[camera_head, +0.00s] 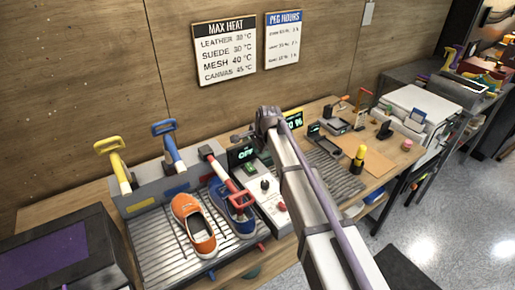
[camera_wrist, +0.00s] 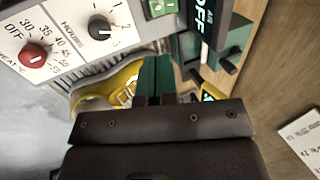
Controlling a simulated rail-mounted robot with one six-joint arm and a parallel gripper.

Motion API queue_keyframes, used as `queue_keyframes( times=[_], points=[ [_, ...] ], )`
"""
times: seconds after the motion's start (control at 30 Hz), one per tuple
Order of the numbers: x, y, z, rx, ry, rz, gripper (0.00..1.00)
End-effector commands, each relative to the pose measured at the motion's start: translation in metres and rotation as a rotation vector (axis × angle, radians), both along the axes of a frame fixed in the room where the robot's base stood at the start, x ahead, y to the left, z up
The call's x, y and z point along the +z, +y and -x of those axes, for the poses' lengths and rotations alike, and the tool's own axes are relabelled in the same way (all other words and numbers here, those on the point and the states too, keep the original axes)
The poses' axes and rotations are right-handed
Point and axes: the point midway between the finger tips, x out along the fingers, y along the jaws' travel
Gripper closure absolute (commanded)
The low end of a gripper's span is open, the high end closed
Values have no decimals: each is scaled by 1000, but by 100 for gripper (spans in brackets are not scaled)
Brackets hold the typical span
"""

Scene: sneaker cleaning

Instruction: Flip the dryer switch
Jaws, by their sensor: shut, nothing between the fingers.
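The dryer's control panel (camera_head: 265,188) stands in the middle of the bench in the head view. Its green rocker switch (camera_head: 251,167) sits below a display (camera_head: 243,153) reading OFF. In the wrist view the green switch (camera_wrist: 160,8) is cut off by the top edge, next to the OFF display (camera_wrist: 204,18). A black HOURS knob (camera_wrist: 100,28) and a red HEAT knob (camera_wrist: 35,53) are to its left. My gripper (camera_wrist: 155,72) is shut and empty, apart from the switch. In the head view my gripper (camera_head: 240,136) is above and behind the panel.
An orange sneaker (camera_head: 193,224) and a blue sneaker (camera_head: 232,208) sit on the left rack. A yellow shoe (camera_wrist: 105,92) shows in the wrist view. A yellow-black bottle (camera_head: 358,158) stands right of my arm.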

Motion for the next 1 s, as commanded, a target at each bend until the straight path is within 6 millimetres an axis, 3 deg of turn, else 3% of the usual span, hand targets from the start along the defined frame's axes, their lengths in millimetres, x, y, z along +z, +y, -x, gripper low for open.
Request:
queue_keyframes(
  times=[0.1,0.47,0.67,1.0],
  points=[
    [4,9,-9,0,-35,-29,100],
    [-3,10,-10,-1,-38,-30,100],
    [-33,16,-19,0,-38,-31,100],
    [-104,33,-43,-1,-38,-30,100]
  ],
)
